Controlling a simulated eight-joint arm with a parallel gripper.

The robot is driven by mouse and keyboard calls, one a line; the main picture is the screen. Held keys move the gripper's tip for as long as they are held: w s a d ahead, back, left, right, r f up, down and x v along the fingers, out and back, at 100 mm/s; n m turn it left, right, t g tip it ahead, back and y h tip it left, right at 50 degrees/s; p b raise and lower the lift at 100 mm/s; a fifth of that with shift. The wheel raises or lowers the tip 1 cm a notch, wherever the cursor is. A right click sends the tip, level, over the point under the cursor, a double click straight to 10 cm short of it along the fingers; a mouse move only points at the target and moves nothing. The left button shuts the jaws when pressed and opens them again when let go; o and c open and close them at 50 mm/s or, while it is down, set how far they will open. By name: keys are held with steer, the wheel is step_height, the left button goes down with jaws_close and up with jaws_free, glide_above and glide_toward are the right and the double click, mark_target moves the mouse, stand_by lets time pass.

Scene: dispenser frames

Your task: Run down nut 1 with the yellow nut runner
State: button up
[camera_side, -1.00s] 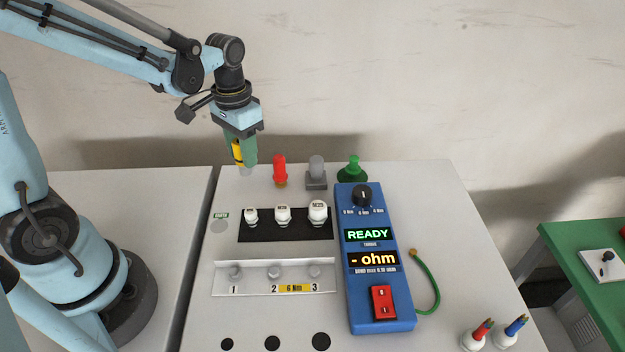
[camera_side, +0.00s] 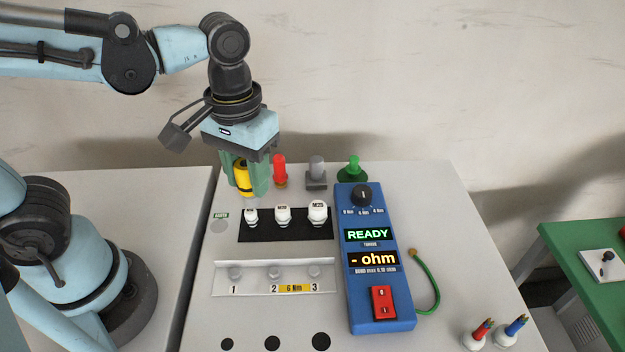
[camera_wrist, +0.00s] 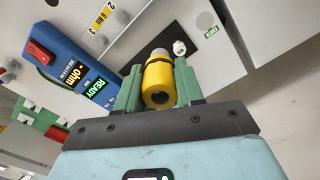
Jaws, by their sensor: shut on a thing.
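My gripper (camera_side: 247,180) has green fingers shut on the yellow nut runner (camera_side: 243,177). It holds the runner upright above the panel, just behind the white M-marked caps. In the wrist view the yellow runner (camera_wrist: 160,82) sits between the fingers, with its pale tip pointing away toward the panel. Nut 1 (camera_side: 235,273) is a grey knob over the label 1 at the left of the numbered strip (camera_side: 222,262). The runner is apart from it, behind and above. The wrist view does not clearly show nut 1.
A red tool (camera_side: 280,168), a grey one (camera_side: 317,170) and a green one (camera_side: 352,168) stand along the back. White caps (camera_side: 283,216) on a black mat lie between gripper and strip. A blue meter (camera_side: 377,285) reads READY, with a green cable (camera_side: 436,285) beside it. Dark holes line the front.

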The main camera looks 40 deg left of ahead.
steer(key=shift+s+d+f+n, duration=0.45)
steer(key=shift+s+f+n, duration=0.6)
steer(key=shift+s+f, duration=0.25)
steer(key=shift+s+d+f+n, duration=0.4)
steer(key=shift+s+f+n, duration=0.6)
steer(key=shift+s+f, duration=0.3)
steer(key=shift+s+d+f+n, duration=0.45)
steer(key=shift+s+f+n, duration=0.65)
steer(key=shift+f, duration=0.3)
steer(key=shift+f, duration=0.3)
steer(key=shift+f, duration=0.1)
steer(key=shift+s, duration=0.1)
steer(key=shift+c, duration=0.5)
stand_by(0.3)
step_height(320, 180, up, 6)
steer(key=shift+r, duration=0.1)
stand_by(0.6)
